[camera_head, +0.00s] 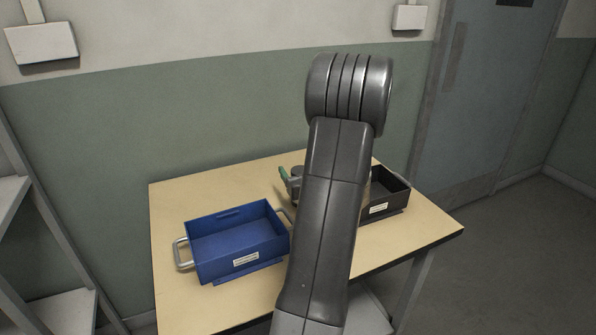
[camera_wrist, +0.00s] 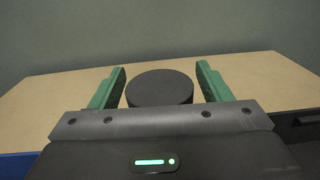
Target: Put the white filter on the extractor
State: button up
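I see no white filter in either view, and nothing that I can surely name as the extractor. In the wrist view, my gripper (camera_wrist: 161,69) is open, with its two green fingers spread apart. A dark, round, flat-topped object (camera_wrist: 160,86) shows between the fingers, with a gap on each side. I cannot tell how far below or beyond the fingertips it is. In the head view, one green finger (camera_head: 284,176) shows left of my arm, above the table's back part. My arm hides the rest of the gripper and the middle of the table.
A blue bin (camera_head: 246,262) with metal handles stands on the left of the wooden table (camera_head: 170,200). A black bin (camera_head: 384,212) stands on the right, partly behind my arm. Both look empty where visible. The table's right front corner is clear. A green-grey wall rises behind.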

jog(key=shift+r, duration=0.2)
jog(key=v, duration=1)
jog(key=shift+s+d, duration=0.2)
jog(key=shift+s, duration=0.05)
jog(key=shift+o, duration=0.4)
jog(key=shift+s+d, duration=0.2)
jog(key=shift+s, duration=0.4)
jog(key=s+f+p, duration=0.2)
jog(key=p, duration=0.5)
jog(key=shift+d+f, duration=0.1)
jog(key=shift+f, duration=0.15)
jog(key=p+x, duration=0.1)
jog(key=x, duration=0.7)
jog(key=shift+w, duration=0.25)
jog(key=p+x, duration=0.1)
jog(key=x, duration=0.4)
jog(key=shift+w+r+p, duration=0.2)
jog(key=shift+p, duration=0.15)
